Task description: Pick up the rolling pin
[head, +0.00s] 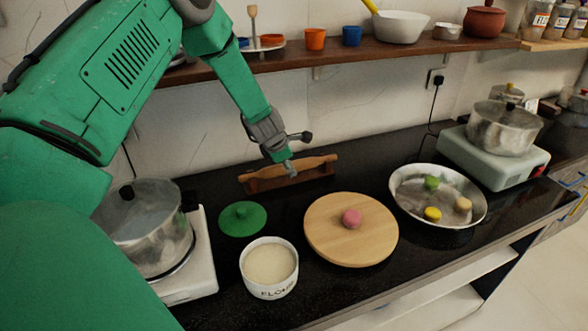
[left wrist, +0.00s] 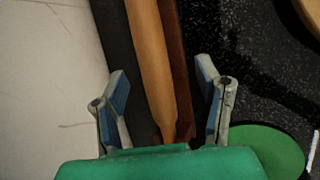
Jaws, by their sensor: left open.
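The wooden rolling pin (head: 313,163) lies in a dark brown wooden holder (head: 262,186) by the back wall. It also shows in the left wrist view (left wrist: 150,60), running lengthwise, with the reddish-brown holder edge (left wrist: 181,70) beside it. My left gripper (head: 288,168) points down at the middle of the pin in the head view. In the left wrist view the left gripper (left wrist: 162,78) is open, with one finger on each side of the pin and holder. Gaps show between the fingers and the pin. My right gripper is in neither view.
In front are a green lid (head: 242,218), a flour tub (head: 270,268) and a round wooden board (head: 340,245) with a pink ball. A pot (head: 146,225) stands left, and a metal pan (head: 437,218) with dough balls right. A shelf (head: 345,60) runs above.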

